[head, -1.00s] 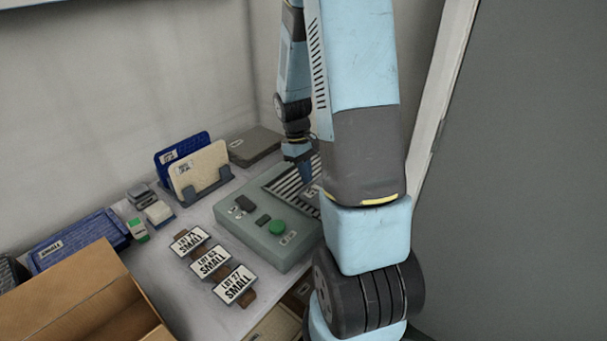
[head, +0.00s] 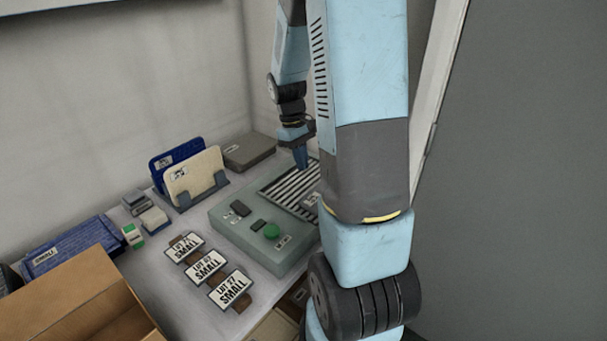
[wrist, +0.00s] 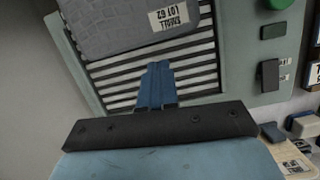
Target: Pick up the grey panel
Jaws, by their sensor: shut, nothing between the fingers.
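The grey panel (wrist: 125,28) shows in the wrist view at the top, dark grey with a white label reading LOT 62 SMALL. It lies over part of the slatted area (wrist: 205,85) of the grey-green unit. In the head view my arm hides most or all of it. My gripper (wrist: 157,70) has its blue fingers together and empty, pointing at the bare slats just short of the panel's edge. In the head view my gripper (head: 302,166) is over the slats, pointing down; I cannot tell its exact height.
The grey-green unit has a green button (head: 271,231). Blue (head: 178,160) and cream (head: 197,176) panels stand in a rack behind it. A flat grey-brown box (head: 250,150) lies at the back. Several lot signs and a cardboard box (head: 80,300) are nearer, left.

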